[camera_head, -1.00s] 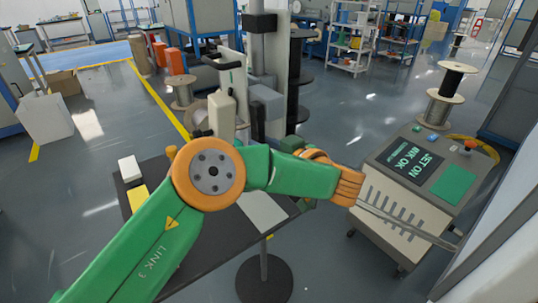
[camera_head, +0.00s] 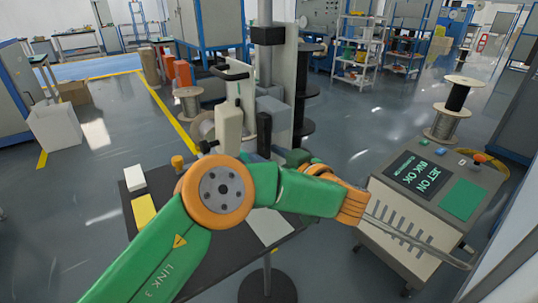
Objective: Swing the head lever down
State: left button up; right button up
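The cream printing head (camera_head: 229,124) stands upright at the machine column in the middle of the view. A black handle (camera_head: 232,75), apparently the head lever, sticks out at its top and points left. My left arm comes in from the lower left, bends at the orange elbow and folds back behind its green link. My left gripper (camera_head: 265,140) seems to be the dark part just right of the head's lower end, apart from the handle and below it. Its fingers are mostly hidden by my arm, so their opening is unclear. My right gripper is not in view.
A dark table (camera_head: 200,272) lies under my arm, with a white block (camera_head: 134,177) and a yellow block (camera_head: 144,211) at its left. A console (camera_head: 425,200) with a lit screen stands at the right.

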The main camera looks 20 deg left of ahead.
pick_arm(q)
jog(key=b+v, duration=0.2)
jog(key=v, duration=0.5)
